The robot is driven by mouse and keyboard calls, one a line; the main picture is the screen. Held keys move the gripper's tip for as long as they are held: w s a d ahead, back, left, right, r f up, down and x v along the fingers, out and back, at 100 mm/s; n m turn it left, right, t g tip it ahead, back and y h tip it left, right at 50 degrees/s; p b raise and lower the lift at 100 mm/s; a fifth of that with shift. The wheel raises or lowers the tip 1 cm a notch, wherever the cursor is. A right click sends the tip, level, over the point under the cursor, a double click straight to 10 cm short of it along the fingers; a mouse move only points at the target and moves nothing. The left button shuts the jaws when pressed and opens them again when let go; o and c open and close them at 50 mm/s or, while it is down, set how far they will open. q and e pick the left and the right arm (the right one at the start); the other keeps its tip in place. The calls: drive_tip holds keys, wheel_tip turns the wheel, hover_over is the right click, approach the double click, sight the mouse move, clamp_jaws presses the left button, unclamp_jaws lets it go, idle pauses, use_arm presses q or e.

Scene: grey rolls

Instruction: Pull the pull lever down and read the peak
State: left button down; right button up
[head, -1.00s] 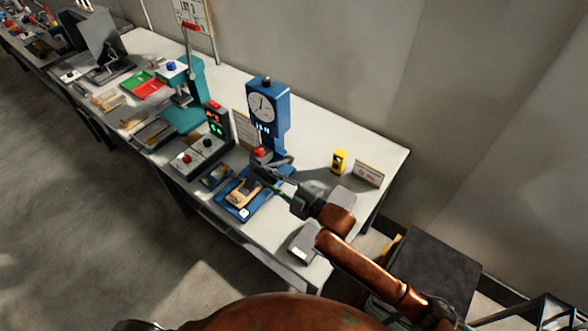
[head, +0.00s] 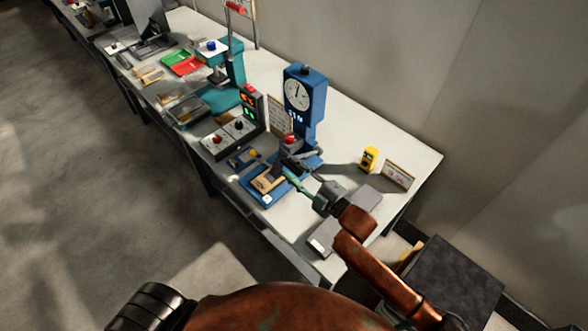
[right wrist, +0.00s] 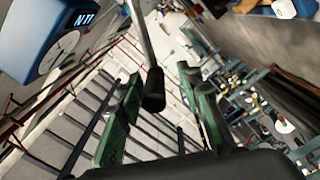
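The blue pull tester (head: 305,92) stands on the bench with a round white dial and a small lit display whose digits are too small to read surely. Its upper corner also shows in the right wrist view (right wrist: 32,35). The pull lever is a grey rod with a dark knob (right wrist: 153,92). In the right wrist view its end lies between the green fingers of my right gripper (right wrist: 162,115), with gaps on both sides. In the head view my right gripper (head: 289,174) is in front of the tester's base, partly hiding the lever. My left gripper is out of view.
A blue tray (head: 262,193) with a tan piece lies just left of my right gripper. A control box (head: 225,137) and an indicator tower (head: 250,108) stand left of the tester. A yellow device (head: 370,158) and a small sign (head: 398,175) stand right. The bench's back right is clear.

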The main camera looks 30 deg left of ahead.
drive_tip(key=shift+d+r, duration=0.1)
drive_tip(key=shift+r, duration=0.05)
drive_tip(key=v, duration=1.2)
idle(0.3)
